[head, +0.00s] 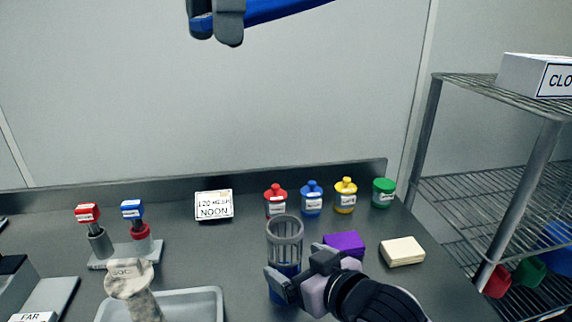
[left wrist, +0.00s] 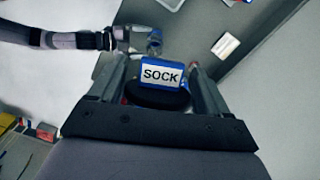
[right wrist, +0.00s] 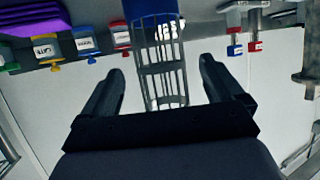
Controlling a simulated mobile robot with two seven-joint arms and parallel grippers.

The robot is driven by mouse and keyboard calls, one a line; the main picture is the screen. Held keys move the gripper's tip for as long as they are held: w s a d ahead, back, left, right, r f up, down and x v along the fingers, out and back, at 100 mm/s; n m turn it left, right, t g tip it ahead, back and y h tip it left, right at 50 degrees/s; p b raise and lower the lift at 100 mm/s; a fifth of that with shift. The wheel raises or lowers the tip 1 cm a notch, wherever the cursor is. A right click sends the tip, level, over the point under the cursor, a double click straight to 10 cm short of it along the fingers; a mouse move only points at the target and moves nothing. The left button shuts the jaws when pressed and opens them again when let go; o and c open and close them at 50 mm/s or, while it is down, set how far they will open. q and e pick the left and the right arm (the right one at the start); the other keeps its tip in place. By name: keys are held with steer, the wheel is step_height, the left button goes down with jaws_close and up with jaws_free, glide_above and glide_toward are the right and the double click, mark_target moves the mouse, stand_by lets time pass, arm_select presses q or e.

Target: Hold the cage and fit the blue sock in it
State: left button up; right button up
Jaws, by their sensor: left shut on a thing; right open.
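The cage (head: 285,238) is a grey slotted cylinder standing upright in a blue base (head: 281,291) on the bench. My right gripper (head: 298,270) is open beside it. In the right wrist view the cage (right wrist: 163,80) lies between the spread fingers (right wrist: 160,70), with gaps on both sides. My left gripper (head: 215,30) is raised high at the top of the head view. It is shut on the blue sock (head: 288,11), which extends to the right and out of the picture. In the left wrist view the sock's white SOCK label (left wrist: 160,76) shows between the fingers.
Several colour-topped jars stand behind the cage, among them a red one (head: 275,203). A purple block (head: 344,244) and a cream block (head: 402,251) lie to the right. A grey tray (head: 200,300) and a stamp stand (head: 120,256) are left. A wire shelf (head: 500,85) stands far right.

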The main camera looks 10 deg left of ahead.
steer(key=shift+x, duration=2.55)
steer(key=c, duration=1.1)
